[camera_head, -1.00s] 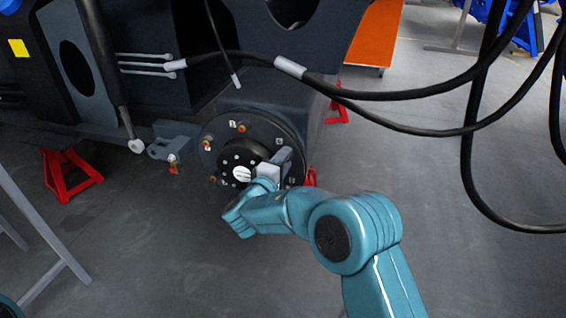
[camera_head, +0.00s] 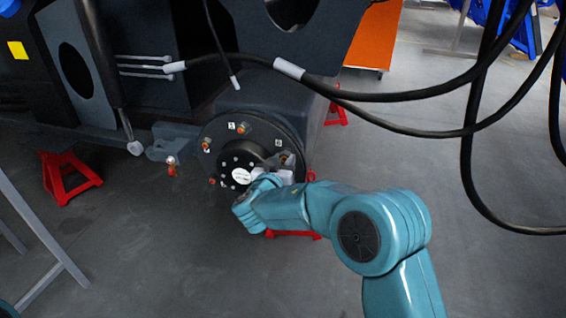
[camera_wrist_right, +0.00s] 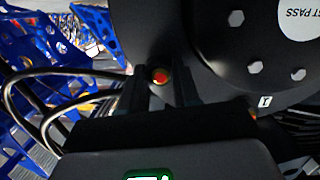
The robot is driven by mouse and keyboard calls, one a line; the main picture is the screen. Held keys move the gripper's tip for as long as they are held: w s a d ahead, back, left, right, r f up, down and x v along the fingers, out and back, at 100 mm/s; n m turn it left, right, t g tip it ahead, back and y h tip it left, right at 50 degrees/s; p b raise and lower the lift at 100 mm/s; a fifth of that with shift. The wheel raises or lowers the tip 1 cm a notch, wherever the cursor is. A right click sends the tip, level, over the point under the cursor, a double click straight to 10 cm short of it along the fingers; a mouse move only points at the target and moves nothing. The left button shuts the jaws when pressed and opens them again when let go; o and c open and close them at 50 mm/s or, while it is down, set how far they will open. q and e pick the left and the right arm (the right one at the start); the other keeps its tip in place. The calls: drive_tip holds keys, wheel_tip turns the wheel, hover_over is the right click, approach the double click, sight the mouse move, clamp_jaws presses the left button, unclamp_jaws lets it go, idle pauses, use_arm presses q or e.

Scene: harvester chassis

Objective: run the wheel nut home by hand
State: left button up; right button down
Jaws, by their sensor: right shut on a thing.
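The dark round wheel hub (camera_head: 226,146) is on the chassis, with a white label (camera_head: 242,176) on its centre cap and several studs with red and copper-coloured tips around its rim. My right gripper (camera_head: 279,161) is at the hub's right side. In the right wrist view its two dark fingers (camera_wrist_right: 163,86) close around one stud position, where a red-tipped stud end (camera_wrist_right: 160,75) shows between them. The wheel nut itself is mostly hidden by the fingers, and its seating against the hub cannot be told. My left gripper is out of view.
Black cables (camera_head: 400,95) hang across the front and right of the chassis. Red stands (camera_head: 68,176) are on the floor, and a grey metal frame (camera_head: 45,235) is at the left. An orange panel (camera_head: 372,38) stands behind. The floor at right is largely clear.

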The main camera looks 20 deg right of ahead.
drive_tip(key=m+y, duration=0.1)
drive_tip(key=m, duration=0.3)
drive_tip(key=shift+m+t, duration=0.3)
drive_tip(key=m, duration=0.3)
drive_tip(key=shift+t, duration=0.3)
drive_tip(key=c, duration=0.7)
unclamp_jaws()
drive_tip(key=shift+c, duration=1.2)
drive_tip(key=shift+v, duration=1.05)
drive_tip(key=shift+a, duration=0.1)
